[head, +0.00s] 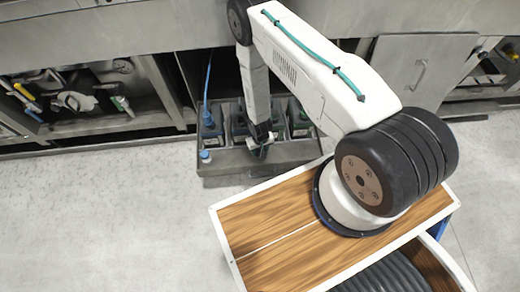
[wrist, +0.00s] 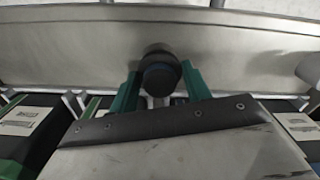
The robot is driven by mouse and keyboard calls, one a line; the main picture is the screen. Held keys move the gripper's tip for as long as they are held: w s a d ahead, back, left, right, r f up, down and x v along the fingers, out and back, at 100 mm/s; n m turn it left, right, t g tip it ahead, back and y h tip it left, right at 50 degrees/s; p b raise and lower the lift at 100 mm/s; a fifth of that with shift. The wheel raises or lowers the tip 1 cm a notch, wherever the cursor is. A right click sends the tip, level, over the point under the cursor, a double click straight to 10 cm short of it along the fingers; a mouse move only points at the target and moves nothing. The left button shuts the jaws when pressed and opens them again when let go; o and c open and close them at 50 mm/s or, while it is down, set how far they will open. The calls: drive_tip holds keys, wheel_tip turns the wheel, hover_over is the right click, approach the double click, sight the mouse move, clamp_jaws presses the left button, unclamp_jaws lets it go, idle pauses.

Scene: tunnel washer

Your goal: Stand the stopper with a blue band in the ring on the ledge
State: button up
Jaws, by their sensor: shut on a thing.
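The stopper (wrist: 160,76) is dark and round, with a dull blue band, in the wrist view. My gripper (wrist: 160,88) has green fingers, one on each side of the stopper, and is shut on it. Behind the stopper is the bare metal ledge (wrist: 80,50). In the head view my gripper (head: 260,150) is low over the ledge (head: 235,166), and the stopper cannot be made out there. I cannot tell whether the stopper touches the ledge. I cannot make out the ring for certain.
A small blue-topped piece (head: 205,156) stands at the ledge's left end. Several dark canisters (head: 211,125) stand in a row behind the ledge, close to my gripper. The washer's steel front (head: 150,30) rises behind. Grey floor left of the ledge is clear.

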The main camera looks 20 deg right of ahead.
drive_tip(key=shift+f, duration=0.35)
idle(0.4)
drive_tip(key=o, duration=1.8)
drive_tip(key=shift+o, duration=0.2)
drive_tip(key=shift+r, duration=0.15)
drive_tip(key=shift+r, duration=4.4)
drive_tip(key=shift+s, duration=0.1)
